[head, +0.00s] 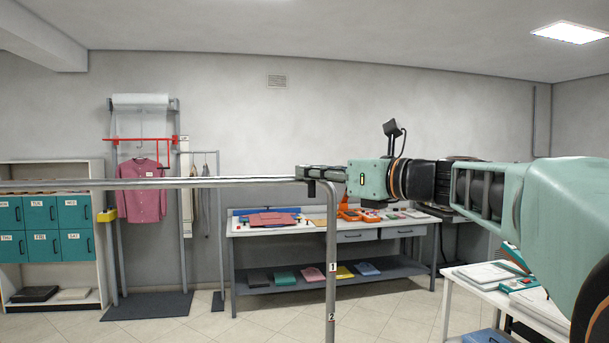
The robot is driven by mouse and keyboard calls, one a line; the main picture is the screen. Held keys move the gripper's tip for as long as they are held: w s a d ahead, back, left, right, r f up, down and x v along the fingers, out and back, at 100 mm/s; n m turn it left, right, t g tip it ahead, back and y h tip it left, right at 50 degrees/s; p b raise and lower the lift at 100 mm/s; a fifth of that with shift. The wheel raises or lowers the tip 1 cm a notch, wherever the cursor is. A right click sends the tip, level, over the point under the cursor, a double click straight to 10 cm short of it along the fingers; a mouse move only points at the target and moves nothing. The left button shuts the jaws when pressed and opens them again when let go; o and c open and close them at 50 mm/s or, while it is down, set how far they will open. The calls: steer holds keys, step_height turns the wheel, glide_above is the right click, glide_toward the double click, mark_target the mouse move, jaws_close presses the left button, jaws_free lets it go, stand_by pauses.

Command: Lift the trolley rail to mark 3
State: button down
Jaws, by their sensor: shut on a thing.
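The trolley rail (180,184) is a grey metal bar running level from the left edge to the middle of the head view. At its right end it bends down into an upright post (331,235). The post carries a label 1 (332,267) and, lower, a label 2 (332,317). No mark 3 shows, and the post's lower part is cut off by the frame. My gripper (304,173) reaches in from the right and is shut on the rail near its bend. The fingers partly hide the rail there.
Behind stands a workbench (290,232) with tools and folded cloth. A pink shirt (142,190) hangs on a rack at left, beside a shelf with teal drawers (41,214). A white table (462,292) with papers is at lower right. Space above the rail looks clear.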

steer(key=shift+r, duration=0.6)
steer(key=c, duration=2.3)
jaws_free()
steer(key=shift+o, duration=1.1)
steer(key=shift+f, duration=0.1)
steer(key=shift+o, duration=0.5)
steer(key=shift+f, duration=0.15)
step_height(320, 180, up, 10)
